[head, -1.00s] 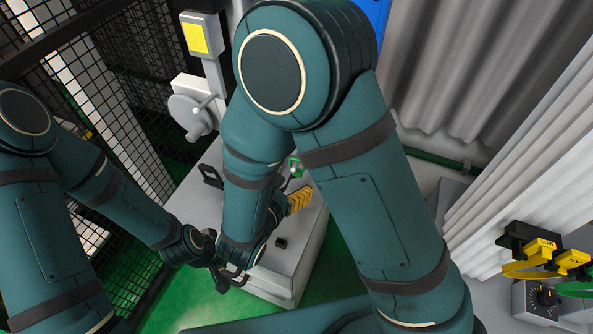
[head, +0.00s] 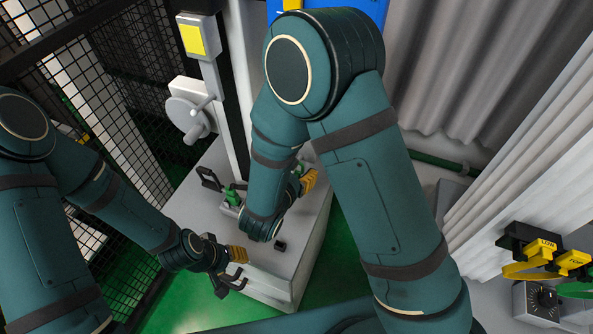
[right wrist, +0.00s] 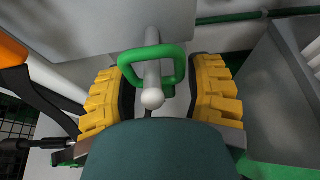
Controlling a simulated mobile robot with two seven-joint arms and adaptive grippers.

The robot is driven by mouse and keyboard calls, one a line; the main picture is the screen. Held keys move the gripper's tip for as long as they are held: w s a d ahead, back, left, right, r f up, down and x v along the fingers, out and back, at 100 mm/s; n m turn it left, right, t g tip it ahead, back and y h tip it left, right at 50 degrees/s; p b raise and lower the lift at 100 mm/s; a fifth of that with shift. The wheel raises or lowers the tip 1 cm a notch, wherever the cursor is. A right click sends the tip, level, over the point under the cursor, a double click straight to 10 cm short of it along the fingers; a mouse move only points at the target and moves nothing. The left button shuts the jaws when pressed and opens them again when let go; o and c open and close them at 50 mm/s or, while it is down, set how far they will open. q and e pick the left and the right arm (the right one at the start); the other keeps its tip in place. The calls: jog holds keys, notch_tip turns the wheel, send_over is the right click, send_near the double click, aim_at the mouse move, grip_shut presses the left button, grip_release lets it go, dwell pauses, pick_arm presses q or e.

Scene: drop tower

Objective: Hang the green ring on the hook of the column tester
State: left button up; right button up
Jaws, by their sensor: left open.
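In the right wrist view the green ring (right wrist: 181,66) is a rounded loop at a pale rod with a white ball end, the hook (right wrist: 152,98). The ring's upper bar crosses the rod and its sides come down on both sides of it. In the head view my right gripper (head: 309,180) is mostly hidden behind my arm. My left gripper (head: 230,270) is open and empty near the front of the pale base (head: 265,270).
The column (head: 237,90) rises from the base, with a crank wheel (head: 190,117) and a yellow-faced box (head: 193,37) beside it. A green part (head: 232,195) sits at the column's foot. Mesh fencing (head: 100,240) stands left; yellow-tagged parts (head: 545,247) are at right.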

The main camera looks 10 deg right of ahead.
grip_shut()
jog(key=shift+c, duration=2.1)
grip_release()
jog(key=shift+r, duration=0.4)
jog(key=shift+s+a+b, duration=0.15)
jog(key=shift+s+a, duration=0.4)
jog(key=shift+s, duration=0.25)
jog(key=shift+s+a+b, duration=0.2)
jog(key=shift+s+a, duration=0.35)
jog(key=shift+s, duration=0.25)
jog(key=shift+s+a+b, duration=0.15)
jog(key=shift+s+a, duration=0.4)
jog(key=shift+s, duration=0.25)
jog(key=shift+r, duration=0.1)
